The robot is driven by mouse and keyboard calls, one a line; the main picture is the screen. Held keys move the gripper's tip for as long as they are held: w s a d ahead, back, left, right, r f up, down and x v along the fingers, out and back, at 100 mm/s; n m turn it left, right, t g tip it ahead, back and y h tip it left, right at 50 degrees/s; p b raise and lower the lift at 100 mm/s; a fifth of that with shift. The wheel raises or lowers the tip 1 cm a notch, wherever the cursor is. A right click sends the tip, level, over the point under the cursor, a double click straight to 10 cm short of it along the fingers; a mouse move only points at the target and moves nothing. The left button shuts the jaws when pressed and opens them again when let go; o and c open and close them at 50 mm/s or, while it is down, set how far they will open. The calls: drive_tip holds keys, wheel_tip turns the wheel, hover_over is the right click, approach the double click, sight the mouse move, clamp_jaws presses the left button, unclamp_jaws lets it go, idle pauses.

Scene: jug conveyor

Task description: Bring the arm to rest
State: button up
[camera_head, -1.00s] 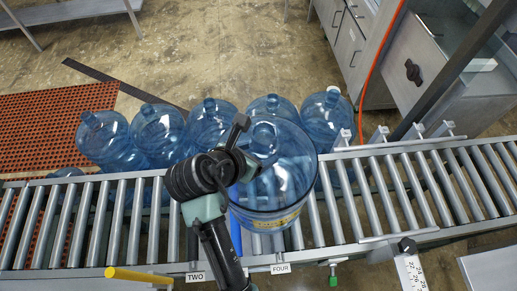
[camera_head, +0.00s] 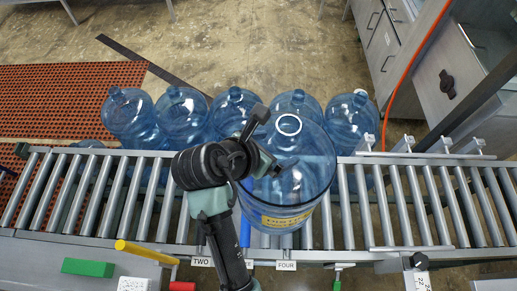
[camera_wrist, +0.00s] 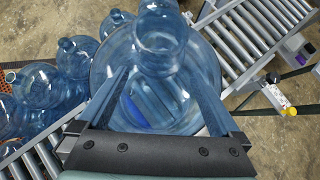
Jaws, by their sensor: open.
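A large clear blue jug (camera_head: 305,180) with a yellow label stands upright on the roller conveyor (camera_head: 95,200). My gripper (camera_head: 268,140) is at the left of its neck in the head view, with its two fingers spread and nothing visible between them. In the wrist view the open fingers of my gripper (camera_wrist: 155,85) overlie the body of the jug (camera_wrist: 205,75). Its neck (camera_wrist: 160,40) shows beyond the fingertips. I cannot tell whether a finger touches the jug.
Several more blue jugs (camera_head: 183,118) stand in a row behind the conveyor. A yellow bar (camera_head: 145,252) and a green block (camera_head: 88,267) are at the front left. Grey cabinets (camera_head: 385,45) are at the back right. Open floor (camera_head: 245,45) lies behind the jugs.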

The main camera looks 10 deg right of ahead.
drive_tip(key=b+v, duration=0.1)
drive_tip(key=v, duration=0.9)
drive_tip(key=shift+b, duration=0.35)
